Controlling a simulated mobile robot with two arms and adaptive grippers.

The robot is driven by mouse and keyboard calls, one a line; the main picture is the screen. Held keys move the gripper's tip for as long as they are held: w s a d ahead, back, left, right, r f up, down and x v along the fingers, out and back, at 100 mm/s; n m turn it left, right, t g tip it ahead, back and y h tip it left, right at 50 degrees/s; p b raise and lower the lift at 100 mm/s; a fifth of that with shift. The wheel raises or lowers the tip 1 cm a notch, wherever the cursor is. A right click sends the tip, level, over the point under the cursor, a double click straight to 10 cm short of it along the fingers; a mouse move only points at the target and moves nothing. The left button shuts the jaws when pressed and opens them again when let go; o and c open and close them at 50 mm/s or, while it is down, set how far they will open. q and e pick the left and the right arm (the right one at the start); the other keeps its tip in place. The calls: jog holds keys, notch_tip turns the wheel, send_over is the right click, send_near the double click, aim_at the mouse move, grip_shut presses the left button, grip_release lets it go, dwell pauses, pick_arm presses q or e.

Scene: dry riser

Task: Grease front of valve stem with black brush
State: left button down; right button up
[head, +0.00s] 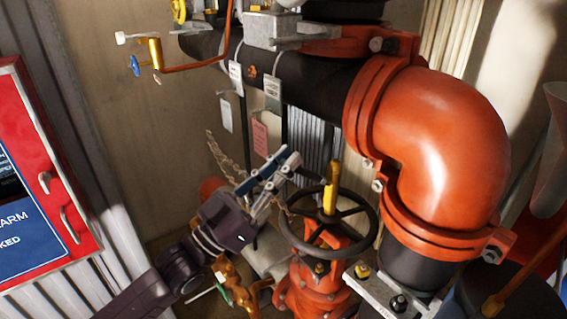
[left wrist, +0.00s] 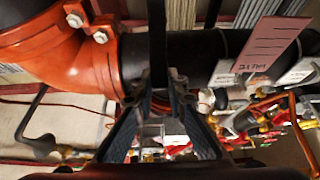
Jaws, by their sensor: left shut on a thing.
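The yellow valve stem (head: 331,190) stands upright through the hub of a black handwheel (head: 297,240) on an orange valve body (head: 315,284). My left gripper (head: 289,172) is left of the stem and above the wheel's left rim. It is shut on the black brush (head: 309,173), which points right toward the upper part of the stem. I cannot tell whether the brush touches it. In the left wrist view, my left gripper's fingers (left wrist: 160,100) close around the dark brush (left wrist: 157,45); the stem cannot be made out there. My right gripper is not in view.
A large orange pipe elbow (head: 440,140) curves down right of the valve. A black pipe with hanging tags (head: 272,94) runs behind and above. A chain (head: 222,155) hangs behind my left gripper. A red alarm cabinet (head: 38,190) stands at far left.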

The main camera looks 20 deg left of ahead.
pick_arm(q)
jog(key=shift+r, duration=0.55)
jog(key=shift+r+p, duration=1.35)
jog(key=shift+p, duration=0.05)
jog(key=shift+f, duration=0.2)
jog(key=shift+f+b, duration=1.05)
jog(key=shift+f, duration=0.15)
jog(key=shift+f+b, duration=1)
jog(key=shift+f, duration=0.4)
